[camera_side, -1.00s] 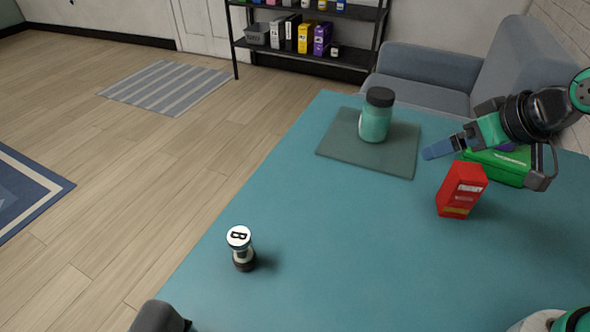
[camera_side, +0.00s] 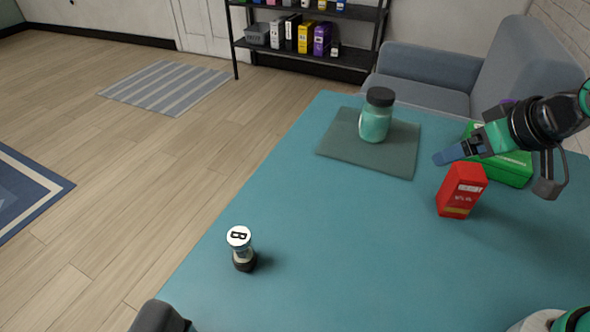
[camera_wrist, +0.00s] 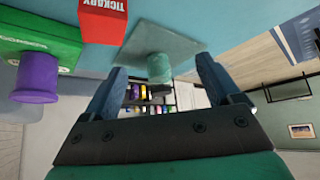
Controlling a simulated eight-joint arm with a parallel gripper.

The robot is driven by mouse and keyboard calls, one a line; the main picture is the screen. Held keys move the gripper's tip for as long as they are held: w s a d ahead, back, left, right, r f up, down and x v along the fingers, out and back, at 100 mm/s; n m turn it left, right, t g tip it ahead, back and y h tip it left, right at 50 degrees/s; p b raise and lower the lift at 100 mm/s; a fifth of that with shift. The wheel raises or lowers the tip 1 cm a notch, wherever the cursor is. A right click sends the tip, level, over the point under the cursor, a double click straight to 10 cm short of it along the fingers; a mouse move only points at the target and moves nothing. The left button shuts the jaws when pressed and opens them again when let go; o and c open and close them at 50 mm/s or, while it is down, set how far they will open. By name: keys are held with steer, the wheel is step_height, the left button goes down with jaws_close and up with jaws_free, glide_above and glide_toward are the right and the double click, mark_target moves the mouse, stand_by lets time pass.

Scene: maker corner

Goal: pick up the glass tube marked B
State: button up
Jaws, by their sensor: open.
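The glass tube marked B (camera_side: 243,252) stands upright on the teal table in the side view, near its left front edge. It has a white top with a black B and a dark lower end. My gripper (camera_side: 438,159) is well to the right of the tube and farther back, above the table behind the red box. In the wrist view my gripper (camera_wrist: 161,64) is open, its two blue fingers apart with nothing held between them. The tube does not show in the wrist view.
A red box (camera_side: 461,190) stands just below my gripper in the side view. A green box (camera_side: 512,168) lies behind it. A teal jar with a dark lid (camera_side: 375,120) stands on a dark mat (camera_side: 340,150). The table between the tube and red box is clear.

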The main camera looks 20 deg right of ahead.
steer(key=m+g+y, duration=0.5)
steer(key=m+y, duration=0.6)
steer(key=m, duration=0.3)
glide_toward(234, 260)
steer(key=w+d+r, duration=0.2)
steer(key=w+r, duration=0.1)
steer(key=w, duration=0.2)
steer(key=a+f+m, duration=0.1)
steer(key=s+a+f+m+g+y, duration=0.1)
steer(key=a, duration=0.1)
steer(key=s+a+f+g+y, duration=0.1)
steer(key=shift+a+m, duration=0.15)
steer(key=shift+m, duration=0.25)
steer(key=shift+s+a+f+m+g, duration=0.3)
steer(key=shift+a+f+m, duration=0.1)
steer(key=shift+a, duration=0.1)
steer(key=shift+x, duration=2.7)
steer(key=shift+r+y, duration=0.2)
steer(key=shift+y, duration=0.1)
jaws_close()
